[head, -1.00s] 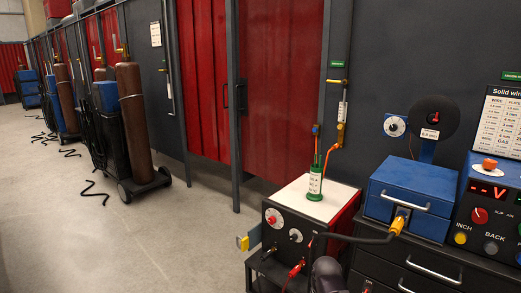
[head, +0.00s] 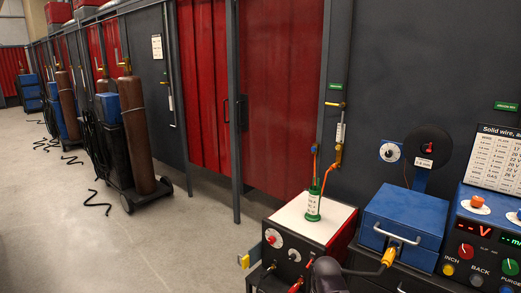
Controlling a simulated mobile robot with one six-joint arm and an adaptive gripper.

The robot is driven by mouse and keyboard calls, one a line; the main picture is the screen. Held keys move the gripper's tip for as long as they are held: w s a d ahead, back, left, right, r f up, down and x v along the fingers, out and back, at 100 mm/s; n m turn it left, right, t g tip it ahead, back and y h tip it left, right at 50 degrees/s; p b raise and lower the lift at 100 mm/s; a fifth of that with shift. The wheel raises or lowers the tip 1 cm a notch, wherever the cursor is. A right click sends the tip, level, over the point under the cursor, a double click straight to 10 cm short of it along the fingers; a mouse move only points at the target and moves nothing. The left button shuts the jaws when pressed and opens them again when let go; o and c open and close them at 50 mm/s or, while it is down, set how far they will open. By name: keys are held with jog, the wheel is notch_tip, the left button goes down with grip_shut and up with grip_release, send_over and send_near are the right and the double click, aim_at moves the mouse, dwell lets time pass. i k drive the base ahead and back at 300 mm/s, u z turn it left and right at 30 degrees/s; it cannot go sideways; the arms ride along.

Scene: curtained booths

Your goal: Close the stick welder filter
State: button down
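The stick welder (head: 318,226) is a red and black box with a white top, low in the middle of the head view. Its front has knobs and cable sockets. A thin grey flap with a yellow tab (head: 244,261), which looks like the filter, sticks out from the welder's left side, apart from its front face. How far it is swung out is hard to tell. A dark rounded part of my arm shows at the bottom edge, in front of the welder's right side. My gripper's fingers are not in view.
A green bottle (head: 313,206) stands on the welder. A blue box (head: 401,209) with a yellow-plugged cable is to its right, beside a control panel (head: 490,240). A gas cylinder cart (head: 122,150) stands at left. Clear floor (head: 170,235) lies left of the welder.

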aim_at(255, 253)
jog(key=z, duration=1.25)
jog(key=k, duration=0.1)
jog(key=u, duration=2.7)
jog(key=i, duration=3.1)
jog(key=u, duration=0.05)
